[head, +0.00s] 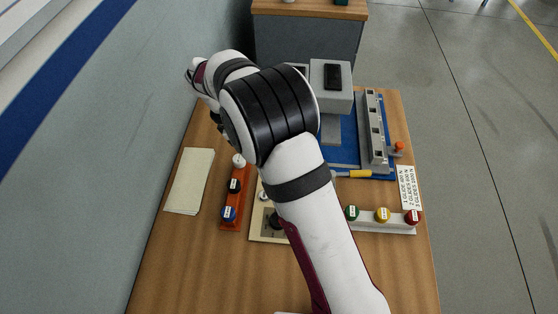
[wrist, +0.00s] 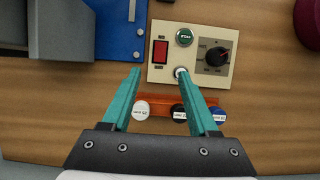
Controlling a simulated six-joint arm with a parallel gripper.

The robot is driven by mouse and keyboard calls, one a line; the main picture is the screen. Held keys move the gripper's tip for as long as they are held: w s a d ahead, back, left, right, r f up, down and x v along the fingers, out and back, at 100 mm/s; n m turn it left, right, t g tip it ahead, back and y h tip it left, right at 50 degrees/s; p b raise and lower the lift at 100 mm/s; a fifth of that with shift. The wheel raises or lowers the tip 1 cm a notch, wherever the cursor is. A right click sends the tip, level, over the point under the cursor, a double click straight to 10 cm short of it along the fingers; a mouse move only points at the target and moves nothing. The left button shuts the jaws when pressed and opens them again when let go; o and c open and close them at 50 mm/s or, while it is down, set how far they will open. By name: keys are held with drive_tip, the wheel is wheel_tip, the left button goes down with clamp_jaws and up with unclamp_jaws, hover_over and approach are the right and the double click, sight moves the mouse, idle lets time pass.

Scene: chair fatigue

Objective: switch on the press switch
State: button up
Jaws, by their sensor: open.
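A cream control panel (wrist: 155,80) shows in the wrist view, with a red rocker switch (wrist: 160,50) on its left part. It also carries a green button (wrist: 184,37), a black knob (wrist: 217,56) and a small silver-white button or lamp (wrist: 181,71). No label clearly names the press switch. My gripper (wrist: 159,72) is open and empty, its teal fingers spread over the panel's lower edge. The right fingertip overlaps the silver-white part in the picture; contact cannot be told. In the head view my arm hides most of the panel (head: 256,236), and the fingers are hidden.
An orange strip with several round buttons (head: 232,205) lies left of the panel. A pale strip with green, yellow and red buttons (head: 390,225) lies right. A grey press-like machine (head: 345,97) on a blue base stands behind. Paper (head: 188,182) lies at left.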

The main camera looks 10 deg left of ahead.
drive_tip(key=x, duration=1)
drive_tip(key=shift+d+f, duration=0.1)
drive_tip(key=shift+f, duration=0.25)
clamp_jaws()
